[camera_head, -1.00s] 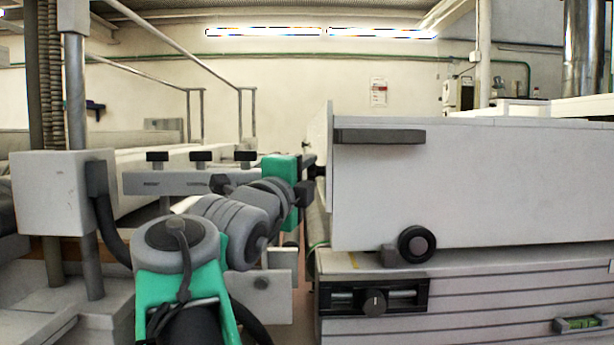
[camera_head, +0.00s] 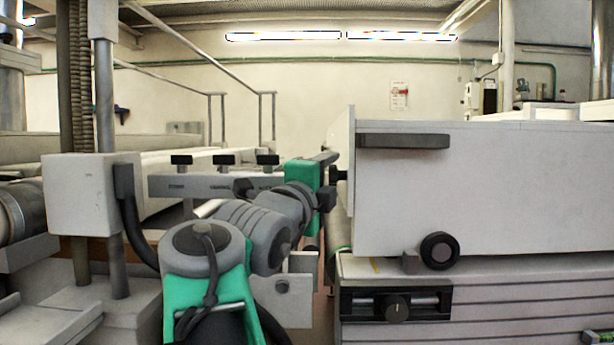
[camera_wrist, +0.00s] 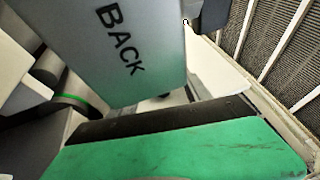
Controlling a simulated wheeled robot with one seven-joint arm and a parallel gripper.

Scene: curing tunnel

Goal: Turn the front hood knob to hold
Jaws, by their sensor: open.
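A light grey bar (camera_head: 205,185) with three dark knobs (camera_head: 224,160) along its top stands left of the white hood (camera_head: 480,190). Its labels are too small to read surely in the head view. In the wrist view, a grey plate (camera_wrist: 115,50) close by reads BACK. A small dark knob-like part (camera_head: 337,174) shows at the hood's left end. My gripper (camera_head: 328,180), green-bodied with dark fingers, is open beside this part; I cannot tell whether they touch. I cannot tell which knob is the front hood knob, and no "hold" mark is readable.
A dark handle (camera_head: 404,141) and a round black knob (camera_head: 438,250) are on the hood's side. A dial (camera_head: 397,308) sits on the black panel below. A grey box on posts (camera_head: 90,195) stands at left. The gap between bar and hood is narrow.

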